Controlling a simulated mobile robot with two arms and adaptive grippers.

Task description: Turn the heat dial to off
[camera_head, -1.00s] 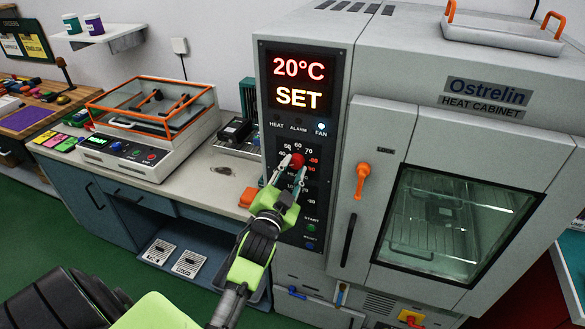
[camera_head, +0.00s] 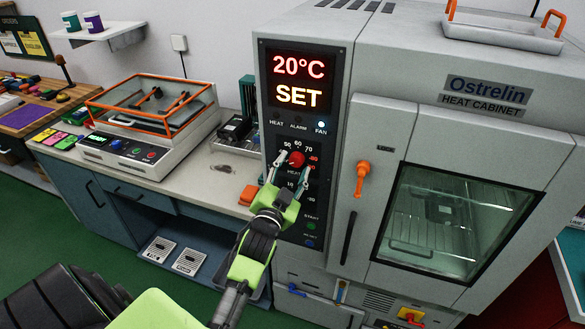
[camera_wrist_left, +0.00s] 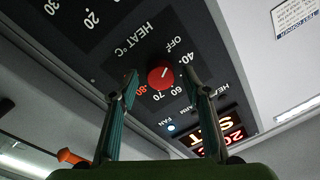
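The red heat dial (camera_head: 296,159) is on the black control panel of the heat cabinet, below the display. In the left wrist view the dial (camera_wrist_left: 161,78) shows a small white mark pointing up and right, toward the OFF and 40 labels; which one exactly is hard to tell. My left gripper (camera_head: 292,170) is open in front of the panel, its fingers to either side of the dial. In the left wrist view a gap shows between each finger and the dial. My right gripper is not in view.
The display (camera_head: 299,82) reads 20°C and SET. A second, partly hidden dial scale and the start and reset buttons (camera_head: 311,226) lie below the heat dial. The cabinet door (camera_head: 440,140) with its orange handle (camera_head: 362,178) is to the right. A counter with instruments is to the left.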

